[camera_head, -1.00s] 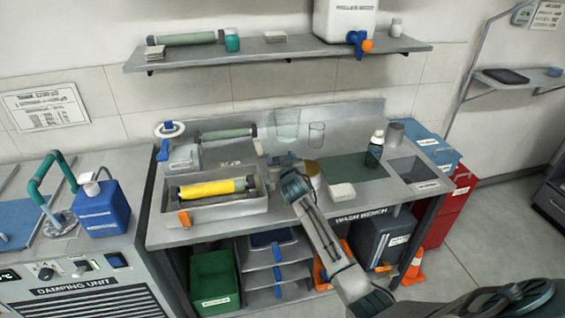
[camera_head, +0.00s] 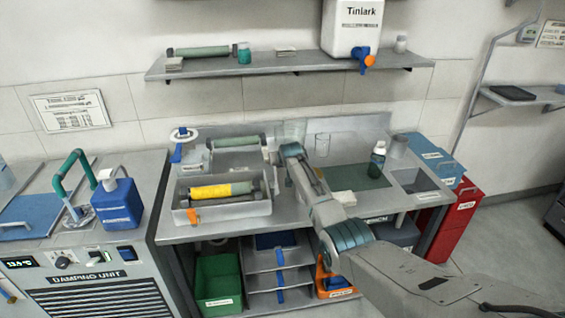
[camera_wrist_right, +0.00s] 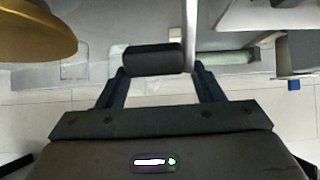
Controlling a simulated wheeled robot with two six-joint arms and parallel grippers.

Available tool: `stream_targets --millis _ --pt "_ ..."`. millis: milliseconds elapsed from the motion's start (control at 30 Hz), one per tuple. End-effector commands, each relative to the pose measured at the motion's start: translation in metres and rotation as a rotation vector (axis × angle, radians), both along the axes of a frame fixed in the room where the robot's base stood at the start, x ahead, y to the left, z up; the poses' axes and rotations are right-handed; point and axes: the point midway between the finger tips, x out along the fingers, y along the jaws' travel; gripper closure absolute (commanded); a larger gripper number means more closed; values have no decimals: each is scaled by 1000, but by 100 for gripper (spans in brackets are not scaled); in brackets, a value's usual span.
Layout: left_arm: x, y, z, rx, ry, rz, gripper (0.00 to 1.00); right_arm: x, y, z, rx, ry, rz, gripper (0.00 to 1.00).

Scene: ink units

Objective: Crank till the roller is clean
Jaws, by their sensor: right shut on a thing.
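The roller (camera_head: 222,188) lies in a grey metal wash tray (camera_head: 240,209) on the bench. Its left part is coated yellow and its right part is bare grey-green. My right gripper (camera_head: 272,157) is at the tray's back right corner, its fingers small and partly hidden by the arm. In the right wrist view, my right gripper (camera_wrist_right: 153,75) is shut on a black cylindrical crank handle (camera_wrist_right: 153,59), with a pale crank arm (camera_wrist_right: 191,35) beside it. My left gripper is not in view.
A second green roller (camera_head: 237,142) lies behind the tray. A gold rounded object (camera_wrist_right: 35,30) is close to my right gripper in the wrist view.

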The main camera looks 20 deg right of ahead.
Motion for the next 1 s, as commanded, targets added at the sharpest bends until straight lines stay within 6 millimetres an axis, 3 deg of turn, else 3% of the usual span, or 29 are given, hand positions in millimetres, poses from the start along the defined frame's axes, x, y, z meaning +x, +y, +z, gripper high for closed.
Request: stream_targets --millis 33,467,500,533,1000 --pt "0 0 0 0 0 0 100 3 -8 8 -10 -8 -7 80" --pt "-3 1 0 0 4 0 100 4 -8 9 -9 -5 -7 80" --pt "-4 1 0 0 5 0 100 4 -8 9 -9 -5 -7 35" --pt "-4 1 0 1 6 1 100 4 -8 9 -9 -5 -7 29" --pt "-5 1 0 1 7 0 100 -3 -2 7 -1 4 -3 26"
